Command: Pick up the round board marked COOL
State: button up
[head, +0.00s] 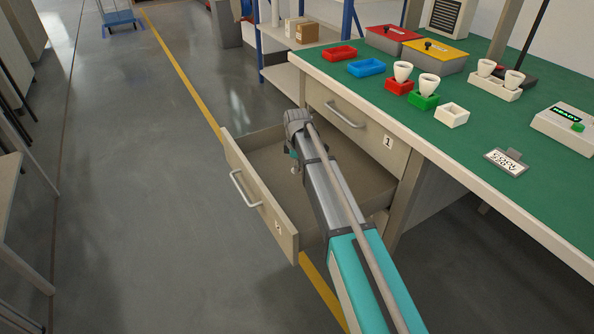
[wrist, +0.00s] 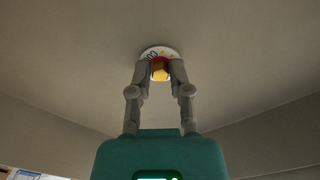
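The round board (wrist: 149,54) is white with dark lettering that looks like COOL, partly hidden by my fingers, in the wrist view. A yellow-orange knob with some red (wrist: 160,71) stands at its middle. It is against the beige floor of the open drawer (head: 262,160). My gripper (wrist: 160,73) points down into this drawer, with one finger on each side of the knob. The gap around the knob is very small, and I cannot tell whether the fingers touch it.
The drawer's front panel (head: 257,205) and side walls surround my gripper. A green-topped bench (head: 470,160) stands above and to the right, with a closed drawer (head: 352,122) marked 1.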

jog(key=shift+c, duration=0.5)
jog(key=shift+r, duration=0.15)
jog(key=shift+r+p, duration=0.95)
jog(key=shift+p, duration=0.2)
jog(key=s+d+r+p, duration=0.3)
jog(key=s+r+p, duration=0.7)
jog(key=s, duration=0.3)
jog(key=shift+s+d+r+p, duration=0.15)
jog(key=shift+s+r+p, duration=0.2)
jog(key=shift+r, duration=0.05)
jog(key=shift+r, duration=0.15)
jog(key=shift+r+p, duration=2.1)
jog(key=shift+p, duration=0.15)
